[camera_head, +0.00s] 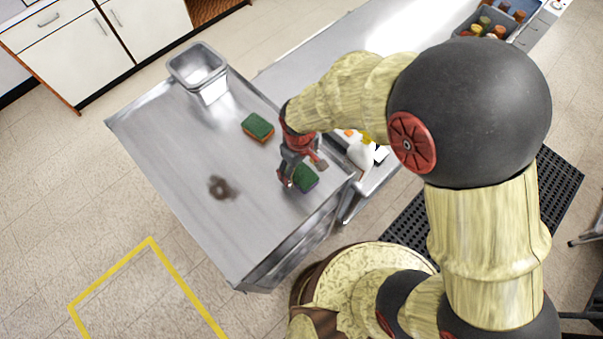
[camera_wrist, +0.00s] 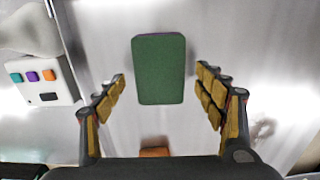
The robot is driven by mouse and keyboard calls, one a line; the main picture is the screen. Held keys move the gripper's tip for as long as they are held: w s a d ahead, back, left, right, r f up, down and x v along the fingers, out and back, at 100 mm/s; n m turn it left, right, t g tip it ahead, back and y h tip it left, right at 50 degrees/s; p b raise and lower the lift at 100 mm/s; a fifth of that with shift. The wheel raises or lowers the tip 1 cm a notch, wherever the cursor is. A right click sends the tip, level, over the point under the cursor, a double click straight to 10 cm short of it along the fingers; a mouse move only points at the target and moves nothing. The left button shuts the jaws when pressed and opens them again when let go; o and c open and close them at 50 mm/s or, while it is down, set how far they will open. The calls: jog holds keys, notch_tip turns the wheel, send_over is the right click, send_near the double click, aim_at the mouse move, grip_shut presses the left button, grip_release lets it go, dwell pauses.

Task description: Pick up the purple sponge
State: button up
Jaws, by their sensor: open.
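The purple sponge (camera_wrist: 158,70) lies on the metal table with its green scouring face up; a thin purple edge shows along its far side in the wrist view. In the head view its green top (camera_head: 306,179) shows near the table's right corner, partly hidden by my gripper. My gripper (camera_head: 297,174) is open and pointing down over it. In the wrist view the fingers (camera_wrist: 160,78) are spread to the left and right of the sponge, with a gap on each side. I cannot tell the height of the fingertips above the table.
A second sponge, green on orange (camera_head: 258,128), lies farther back on the table (camera_head: 165,150). A metal bin (camera_head: 197,70) stands at the back corner. A dark smudge (camera_head: 222,188) marks the tabletop. A white box with coloured buttons (camera_wrist: 40,72) is at the left in the wrist view.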

jog(key=shift+f, duration=0.5)
jog(key=shift+c, duration=0.5)
jog(key=c, duration=0.7)
